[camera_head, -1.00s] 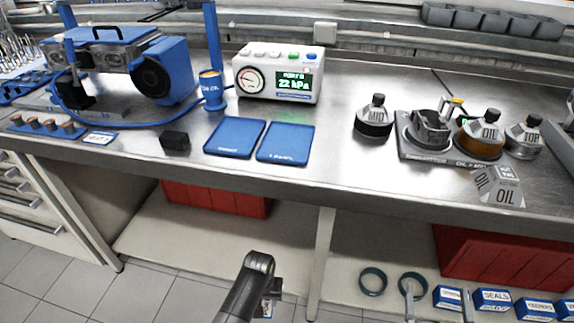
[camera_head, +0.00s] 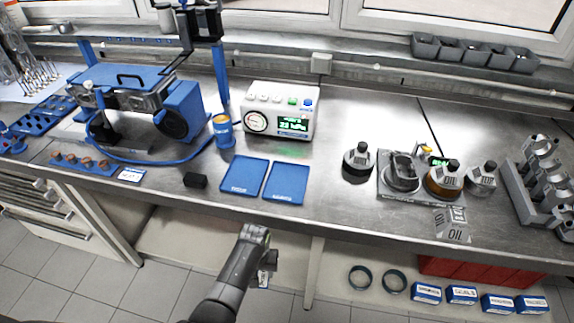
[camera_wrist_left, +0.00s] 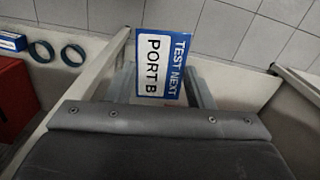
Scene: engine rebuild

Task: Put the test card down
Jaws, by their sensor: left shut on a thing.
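The test card (camera_wrist_left: 162,63) is white and blue and reads "TEST NEXT PORT B" in the left wrist view. My left gripper (camera_wrist_left: 160,85) is shut on it, with one finger on each side. In the head view my left gripper (camera_head: 268,262) hangs in front of the bench edge, below the bench top. Only a small pale bit of the card (camera_head: 264,281) shows there. My right gripper is not in view.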

